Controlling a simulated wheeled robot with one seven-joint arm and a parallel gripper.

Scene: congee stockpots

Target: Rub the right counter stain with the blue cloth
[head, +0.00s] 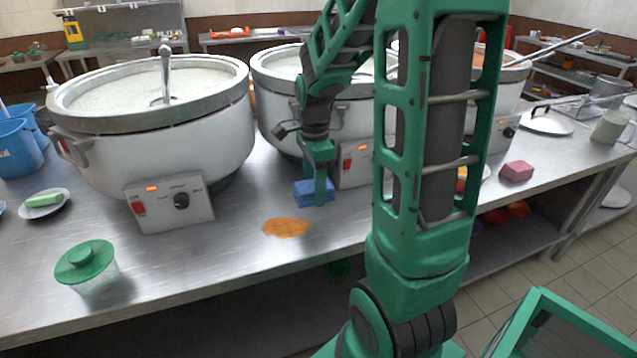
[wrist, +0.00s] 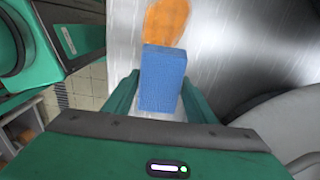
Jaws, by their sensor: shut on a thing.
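The blue cloth (head: 314,192) is a folded block, and my gripper (head: 319,180) is shut on it. The wrist view shows the cloth (wrist: 162,80) between the two green fingers (wrist: 160,98). An orange stain (head: 287,227) lies on the steel counter (head: 225,255), in front of the middle pot and to the left of my gripper in the head view. In the wrist view the stain (wrist: 166,22) shows just beyond the cloth's far edge. I cannot tell whether the cloth touches the counter. My arm hides part of the counter to the right.
Large stockpots (head: 160,125) stand along the counter. A green-lidded tub (head: 87,265) and a plate with a green block (head: 44,202) are at left. A pink block (head: 516,171) sits at right. The counter around the stain is clear.

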